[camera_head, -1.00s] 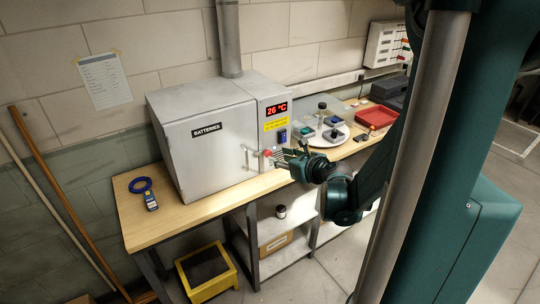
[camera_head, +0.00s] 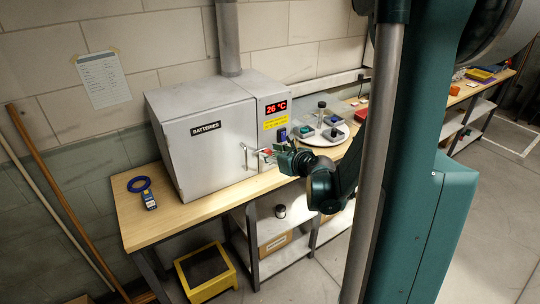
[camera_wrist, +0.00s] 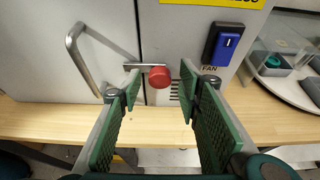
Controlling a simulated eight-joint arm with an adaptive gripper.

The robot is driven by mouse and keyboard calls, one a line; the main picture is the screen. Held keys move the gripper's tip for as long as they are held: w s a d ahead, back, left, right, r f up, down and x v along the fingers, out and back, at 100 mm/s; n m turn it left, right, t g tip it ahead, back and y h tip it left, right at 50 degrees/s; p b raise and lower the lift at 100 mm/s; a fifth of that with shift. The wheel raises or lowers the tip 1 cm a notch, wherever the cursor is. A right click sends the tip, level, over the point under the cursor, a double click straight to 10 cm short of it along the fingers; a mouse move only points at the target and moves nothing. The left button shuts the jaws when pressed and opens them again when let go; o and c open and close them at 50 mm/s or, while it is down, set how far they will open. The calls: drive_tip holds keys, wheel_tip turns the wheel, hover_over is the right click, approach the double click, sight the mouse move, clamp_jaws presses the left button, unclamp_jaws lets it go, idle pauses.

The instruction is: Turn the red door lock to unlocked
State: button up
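The red door lock has a round red knob (camera_wrist: 159,77) with a flat grey bar (camera_wrist: 138,66) reaching left across the seam between the door and the right-hand panel. The bar lies about level. In the head view the red of the lock (camera_head: 265,152) shows just left of my fingers. My gripper (camera_wrist: 159,84) is open, its green finger pads standing left and right of the red knob with gaps visible. In the head view my gripper (camera_head: 276,157) is close in front of the cabinet. Whether a finger touches the bar, I cannot tell.
The grey cabinet door (camera_head: 210,150), labelled BATTERIES, is shut. Its bent metal handle (camera_wrist: 86,55) stands out left of the lock. A round white tray (camera_head: 322,131) with several items stands right of the cabinet.

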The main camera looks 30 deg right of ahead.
drive_tip(key=shift+w+f, duration=0.2)
drive_tip(key=shift+w, duration=0.25)
drive_tip(key=c, duration=0.9)
